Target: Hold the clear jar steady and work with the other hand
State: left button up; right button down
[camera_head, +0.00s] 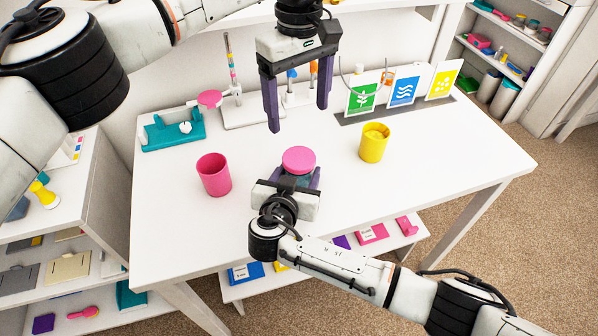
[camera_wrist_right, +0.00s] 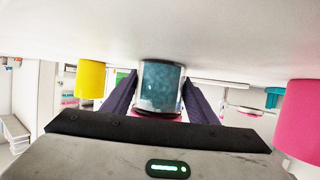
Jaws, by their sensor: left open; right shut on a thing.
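The clear jar (camera_wrist_right: 160,86) has teal contents and a pink lid (camera_head: 298,160). It stands near the middle of the white table (camera_head: 400,190). My right gripper (camera_head: 292,180) is shut around the jar's sides, one dark finger on each side in the right wrist view. The gripper hides most of the jar's body in the head view. My left gripper (camera_head: 298,117) is open and empty, pointing down above the table. It is beyond and above the pink lid, apart from it.
A pink cup (camera_head: 214,175) stands left of the jar and a yellow cup (camera_head: 374,143) stands right. At the back are a teal holder (camera_head: 172,133), a tool stand (camera_head: 246,110) and cards in green (camera_head: 362,95), blue and yellow. The table's right part is clear.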

jog(key=c, duration=0.6)
grip_release()
jog(key=shift+c, duration=0.2)
jog(key=v, duration=1)
jog(key=shift+s+b, duration=0.15)
jog(key=shift+b, duration=0.15)
